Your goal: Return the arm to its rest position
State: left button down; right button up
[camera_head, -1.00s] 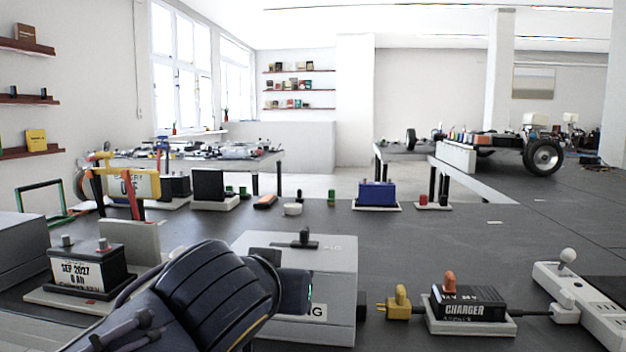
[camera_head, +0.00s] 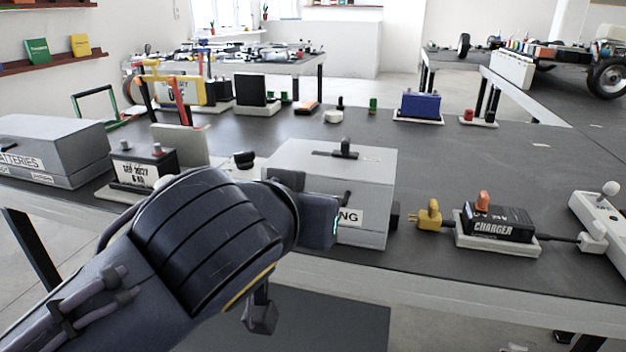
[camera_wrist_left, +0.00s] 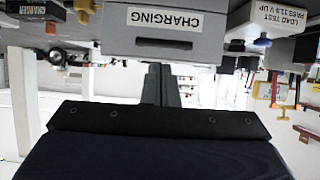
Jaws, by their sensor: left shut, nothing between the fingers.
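My left arm (camera_head: 205,240) reaches in from the lower left of the head view. Its dark wrist end, with a small green light, is in front of the grey charging box (camera_head: 376,181); the fingertips are hidden or not clear there. In the left wrist view, which is upside down, my left gripper (camera_wrist_left: 161,84) has its two dark fingers together with nothing between them. The charging box also shows there (camera_wrist_left: 230,28), with its label and dark slot beyond the fingers; whether they touch it I cannot tell. My right gripper is in neither view.
On the dark worktable (camera_head: 430,165) stand a black battery (camera_head: 135,172), a grey batteries box (camera_head: 70,150), a charger (camera_head: 497,223) with a yellow plug (camera_head: 429,213), and a white power strip (camera_head: 598,220). The table's pale front edge (camera_head: 450,290) runs just beyond my arm.

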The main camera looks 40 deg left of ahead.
pick_arm(q)
jog(key=shift+s+d+f, duration=0.1)
jog(key=shift+s+d, duration=0.1)
jog(key=shift+s, duration=0.2)
jog(key=s+d+f+m+g+h, duration=0.1)
jog(key=d+f+m+g+h, duration=0.25)
jog(key=f, duration=0.95)
jog(key=d+f+m+g+h, duration=0.15)
jog(key=d+f+h, duration=0.4)
jog(key=f, duration=0.85)
notch_tip(320, 180, up, 32)
jog(key=p, duration=3.1)
jog(key=shift+s+a+n+g+h, duration=0.2)
jog(key=shift+a+n+g+h, duration=0.1)
jog(key=shift+n+h, duration=0.1)
jog(key=shift+f, duration=0.15)
